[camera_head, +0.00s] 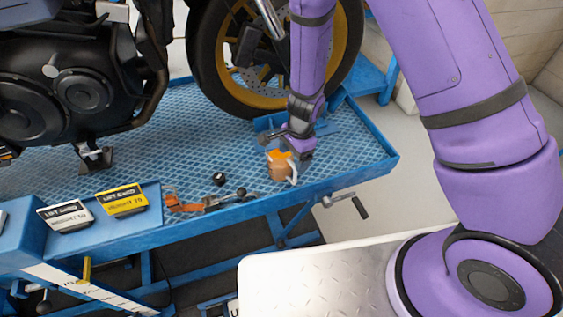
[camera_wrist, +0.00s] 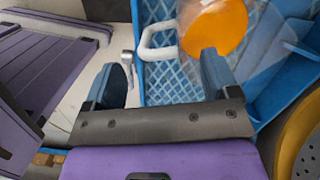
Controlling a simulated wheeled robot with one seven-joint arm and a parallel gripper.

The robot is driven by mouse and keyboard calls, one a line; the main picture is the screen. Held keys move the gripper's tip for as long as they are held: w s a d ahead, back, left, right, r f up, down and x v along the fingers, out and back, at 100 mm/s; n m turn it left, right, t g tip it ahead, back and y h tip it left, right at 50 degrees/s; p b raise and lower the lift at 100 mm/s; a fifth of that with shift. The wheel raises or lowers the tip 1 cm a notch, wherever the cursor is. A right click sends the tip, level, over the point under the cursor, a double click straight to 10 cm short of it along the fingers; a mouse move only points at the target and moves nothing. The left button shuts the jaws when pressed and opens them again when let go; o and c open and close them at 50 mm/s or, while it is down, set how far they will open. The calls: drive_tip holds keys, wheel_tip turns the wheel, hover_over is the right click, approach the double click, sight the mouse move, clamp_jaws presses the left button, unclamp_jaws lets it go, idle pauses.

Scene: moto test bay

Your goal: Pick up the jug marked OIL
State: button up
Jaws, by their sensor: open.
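The jug (camera_head: 281,170) has an orange lid, a brownish body and a white handle; I cannot read any marking on it. It stands near the edge of the blue lift platform (camera_head: 345,160). In the wrist view its orange lid (camera_wrist: 215,27) is at the top, right of centre, with the white handle (camera_wrist: 146,42) to its left. My gripper (camera_head: 296,150) is close behind and above the jug in the head view. In the wrist view my gripper (camera_wrist: 166,62) is open, and the handle shows ahead between the fingers, which hold nothing.
A motorcycle's wheel (camera_head: 215,70) stands on the platform behind my gripper. Left of the jug lie orange and metal tools (camera_head: 200,203) and a small black round thing (camera_head: 219,179). A yellow-and-black sign (camera_head: 122,200) stands further left. A metal lever (camera_head: 338,198) sticks out from the platform's edge.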

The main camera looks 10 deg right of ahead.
sight(292, 166)
drive_tip(key=f, duration=0.4)
drive_tip(key=shift+s, duration=0.25)
drive_tip(key=shift+a+f, duration=0.2)
drive_tip(key=shift+f, duration=0.4)
drive_tip(key=c, duration=1.3)
drive_tip(key=shift+o, duration=0.2)
drive_tip(key=shift+r, duration=0.2)
